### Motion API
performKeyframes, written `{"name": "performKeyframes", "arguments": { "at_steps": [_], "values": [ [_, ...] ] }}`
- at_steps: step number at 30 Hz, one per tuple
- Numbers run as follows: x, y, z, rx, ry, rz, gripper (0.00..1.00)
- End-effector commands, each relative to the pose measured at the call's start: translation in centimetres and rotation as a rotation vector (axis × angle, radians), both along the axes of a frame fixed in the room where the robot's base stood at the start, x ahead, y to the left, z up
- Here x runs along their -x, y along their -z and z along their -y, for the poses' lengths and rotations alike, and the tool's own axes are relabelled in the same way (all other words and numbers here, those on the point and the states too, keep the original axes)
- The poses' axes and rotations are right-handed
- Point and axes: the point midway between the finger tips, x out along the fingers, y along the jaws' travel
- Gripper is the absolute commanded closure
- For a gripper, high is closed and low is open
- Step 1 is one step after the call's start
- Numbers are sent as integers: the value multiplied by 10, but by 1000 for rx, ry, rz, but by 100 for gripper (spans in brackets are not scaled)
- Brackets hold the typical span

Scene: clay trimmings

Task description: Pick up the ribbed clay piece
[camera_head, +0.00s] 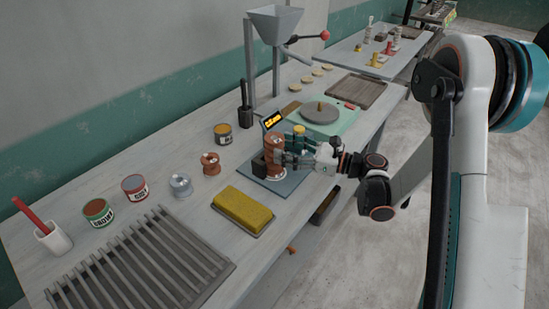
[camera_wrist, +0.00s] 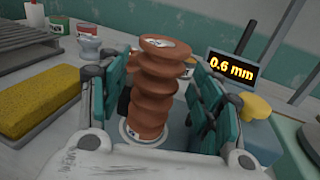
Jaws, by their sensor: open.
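The ribbed clay piece (camera_wrist: 157,92) is a reddish-brown stack of rounded ridges. It stands upright on a grey-blue plate, in the middle of the wrist view. In the head view the clay piece (camera_head: 272,152) is near the table's middle, partly hidden by my gripper. My gripper (camera_head: 285,157) is open. In the wrist view its teal-padded fingers (camera_wrist: 160,95) stand on both sides of the clay piece, with a visible gap on the right. Contact on the left side cannot be told.
A display (camera_wrist: 232,68) reading 0.6 mm stands behind right. A yellow sponge-like block (camera_head: 243,208) lies left of the plate (camera_head: 292,187). A pale green scale-like device (camera_head: 322,118) stands behind. A slatted rack (camera_head: 140,265) and several cans fill the left side.

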Motion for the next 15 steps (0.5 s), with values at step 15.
{"name": "performKeyframes", "arguments": {
  "at_steps": [15],
  "values": [
    [-18, -1, -45, -1, -1, -1, 40]
  ]
}}
